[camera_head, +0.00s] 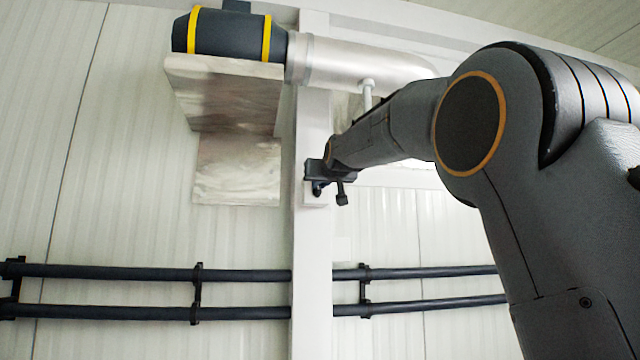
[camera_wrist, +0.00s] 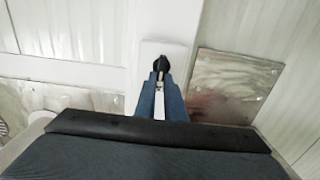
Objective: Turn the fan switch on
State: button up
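The fan switch seems to be the small dark knob (camera_wrist: 160,63) on a white plate (camera_wrist: 176,50) in the wrist view. The plate also shows on the white column in the head view, partly behind my gripper (camera_head: 330,193). My gripper's two blue-grey fingers (camera_wrist: 160,82) stand apart, with a light gap between them, and point at the knob. Their tips are close to its near side; I cannot tell whether they touch it. In the head view my gripper is in front of the column, and the knob itself cannot be made out there.
A dark fan housing with yellow bands (camera_head: 232,33) and a silver duct (camera_head: 350,62) are above my gripper. A metal bracket plate (camera_head: 237,170) is left of the column (camera_head: 312,260). Dark pipes (camera_head: 110,273) run along the wall below. Open space lies left of the arm.

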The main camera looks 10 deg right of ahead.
grip_shut()
jog(key=shift+d+f+m+b, duration=0.2)
jog(key=shift+d+f+m, duration=0.1)
jog(key=shift+m, duration=2.7)
jog(key=shift+d+f+m+b, duration=0.2)
jog(key=shift+d+f+m, duration=0.1)
jog(key=shift+m, duration=2.7)
jog(key=shift+d+f+m+b, duration=0.2)
jog(key=shift+d+f+m, duration=0.1)
jog(key=shift+m, duration=2.7)
jog(key=o, duration=0.6)
grip_release()
jog(key=shift+s, duration=0.1)
